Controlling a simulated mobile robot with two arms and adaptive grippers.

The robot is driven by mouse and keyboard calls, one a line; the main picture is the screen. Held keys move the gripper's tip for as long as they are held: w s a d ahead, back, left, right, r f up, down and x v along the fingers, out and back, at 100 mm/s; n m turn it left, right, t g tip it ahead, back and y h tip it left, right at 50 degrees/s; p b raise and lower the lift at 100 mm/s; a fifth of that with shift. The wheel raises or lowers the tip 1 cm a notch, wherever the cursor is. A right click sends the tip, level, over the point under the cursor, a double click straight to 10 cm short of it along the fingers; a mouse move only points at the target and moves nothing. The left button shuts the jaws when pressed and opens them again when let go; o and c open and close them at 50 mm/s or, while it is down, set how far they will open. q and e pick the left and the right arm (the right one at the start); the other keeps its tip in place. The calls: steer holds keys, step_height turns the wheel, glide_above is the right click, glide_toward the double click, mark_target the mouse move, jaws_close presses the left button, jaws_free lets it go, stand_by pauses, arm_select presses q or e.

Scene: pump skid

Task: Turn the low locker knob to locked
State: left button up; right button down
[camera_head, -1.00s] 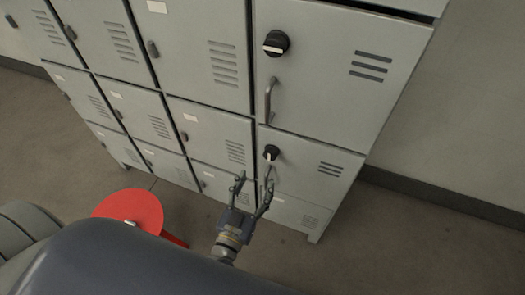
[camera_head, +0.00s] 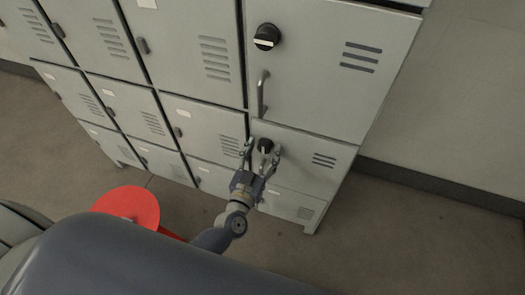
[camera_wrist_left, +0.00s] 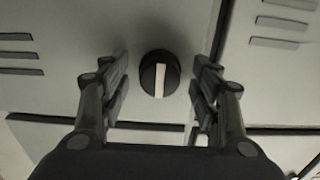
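The low locker knob (camera_head: 265,145) is a round black knob on the lower right locker door (camera_head: 300,165). In the left wrist view the knob (camera_wrist_left: 159,74) shows a white bar that stands nearly upright. My left gripper (camera_head: 262,150) is open, with one finger on each side of the knob. In the left wrist view its fingertips (camera_wrist_left: 161,66) show a gap to the knob on both sides. Whether the fingertips reach the knob's depth I cannot tell. My right gripper is not in view.
A larger black knob (camera_head: 267,37) and a bar handle (camera_head: 262,94) are on the door above. A red round stool-like object (camera_head: 126,207) stands at the lower left. Smaller grey lockers (camera_head: 205,130) fill the left. Floor at the right is clear.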

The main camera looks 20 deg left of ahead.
arm_select(q)
steer(key=c, duration=0.9)
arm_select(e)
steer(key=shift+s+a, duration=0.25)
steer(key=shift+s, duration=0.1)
arm_select(q)
steer(key=shift+o, duration=0.2)
steer(key=shift+n, duration=0.3)
steer(key=n, duration=0.7)
steer(key=n+b, duration=0.1)
steer(key=n, duration=0.4)
steer(key=shift+n+b, duration=0.5)
steer(key=shift+n, duration=1.4)
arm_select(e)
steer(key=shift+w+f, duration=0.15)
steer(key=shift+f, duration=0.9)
